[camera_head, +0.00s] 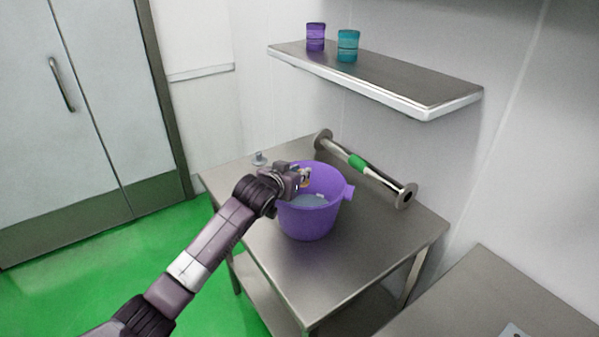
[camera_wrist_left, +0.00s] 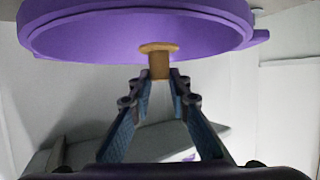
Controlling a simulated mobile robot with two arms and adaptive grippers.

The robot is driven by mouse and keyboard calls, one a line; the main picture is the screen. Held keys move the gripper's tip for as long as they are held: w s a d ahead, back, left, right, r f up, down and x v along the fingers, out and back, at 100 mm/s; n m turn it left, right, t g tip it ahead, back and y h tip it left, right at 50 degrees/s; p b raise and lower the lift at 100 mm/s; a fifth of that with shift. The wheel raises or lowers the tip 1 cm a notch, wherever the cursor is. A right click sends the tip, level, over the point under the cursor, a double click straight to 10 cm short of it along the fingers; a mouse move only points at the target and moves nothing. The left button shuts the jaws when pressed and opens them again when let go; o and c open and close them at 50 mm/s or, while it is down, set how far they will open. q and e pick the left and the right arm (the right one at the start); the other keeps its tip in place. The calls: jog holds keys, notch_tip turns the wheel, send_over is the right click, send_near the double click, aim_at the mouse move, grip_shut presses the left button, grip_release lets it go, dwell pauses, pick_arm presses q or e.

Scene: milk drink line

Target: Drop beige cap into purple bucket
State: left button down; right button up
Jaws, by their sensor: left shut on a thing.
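The purple bucket (camera_head: 318,222) stands upright on the steel table, with something pale inside it. Its purple rim also fills the top of the left wrist view (camera_wrist_left: 90,35). My left gripper (camera_head: 303,178) is at the bucket's left rim, above its opening. In the left wrist view, the fingers (camera_wrist_left: 159,78) are shut on the small beige cap (camera_wrist_left: 159,58). The cap is held at the fingertips and overlaps the bucket's rim in that view. I cannot tell how far the cap is above the bucket's inside. My right gripper does not show.
A steel pipe with flanged ends and a green band (camera_head: 357,162) lies behind the bucket. A small metal fitting (camera_head: 259,158) is at the table's back left. A wall shelf (camera_head: 420,88) holds a purple container (camera_head: 315,37) and a teal container (camera_head: 347,46). The table front is clear.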

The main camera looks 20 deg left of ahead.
pick_arm(q)
jog(key=shift+r, duration=0.1)
jog(key=c, duration=1.7)
grip_release()
jog(key=shift+c, duration=0.2)
jog(key=v, duration=1.2)
